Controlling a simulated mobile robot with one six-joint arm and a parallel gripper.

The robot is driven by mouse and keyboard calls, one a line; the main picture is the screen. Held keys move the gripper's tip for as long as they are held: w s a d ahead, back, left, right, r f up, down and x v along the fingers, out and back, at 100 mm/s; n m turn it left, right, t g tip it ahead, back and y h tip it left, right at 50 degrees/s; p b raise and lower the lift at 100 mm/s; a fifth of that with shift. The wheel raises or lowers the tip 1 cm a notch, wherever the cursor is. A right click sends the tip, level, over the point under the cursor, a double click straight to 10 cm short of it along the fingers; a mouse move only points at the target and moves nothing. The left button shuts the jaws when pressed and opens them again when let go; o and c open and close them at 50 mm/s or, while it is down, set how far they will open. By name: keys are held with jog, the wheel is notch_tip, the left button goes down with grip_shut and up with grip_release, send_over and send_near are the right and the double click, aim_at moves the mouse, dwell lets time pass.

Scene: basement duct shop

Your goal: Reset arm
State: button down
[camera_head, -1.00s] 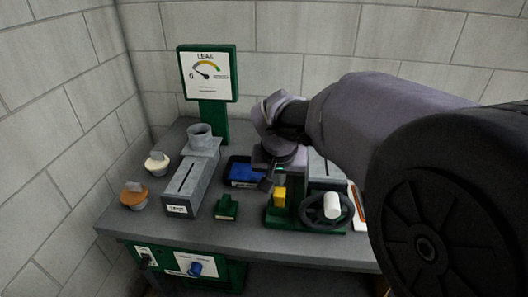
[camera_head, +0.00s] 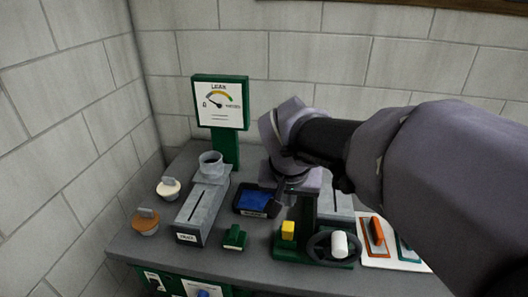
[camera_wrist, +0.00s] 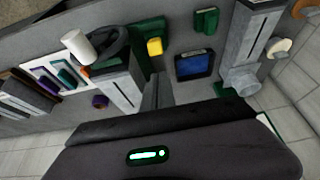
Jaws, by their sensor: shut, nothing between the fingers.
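My gripper (camera_head: 281,189) hangs above the grey bench (camera_head: 215,262), behind the green stand with the black handwheel (camera_head: 322,252). Its fingers also show in the wrist view (camera_wrist: 157,92), closed together with nothing between them. My arm reaches in from the right and covers the back right of the bench. The blue-lined black tray (camera_head: 256,201) lies just left of the fingers. Whether the fingers clear it by much is hard to tell.
A green leak gauge (camera_head: 220,103) stands at the back. A grey slotted duct (camera_head: 203,211), an orange-brown plug (camera_head: 145,221) and a cream plug (camera_head: 168,188) are at left. A small green block (camera_head: 235,237) sits in front. A white board (camera_head: 376,256) with colored handled tools lies at right.

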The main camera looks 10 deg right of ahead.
jog(key=shift+s+r, duration=0.1)
jog(key=shift+s, duration=0.05)
jog(key=s+a+t+y, duration=0.1)
jog(key=s+a+y, duration=0.1)
jog(key=s, duration=1.7)
jog(key=shift+s+f+m+y, duration=0.15)
jog(key=shift+f+m+y, duration=0.25)
jog(key=shift+y, duration=0.3)
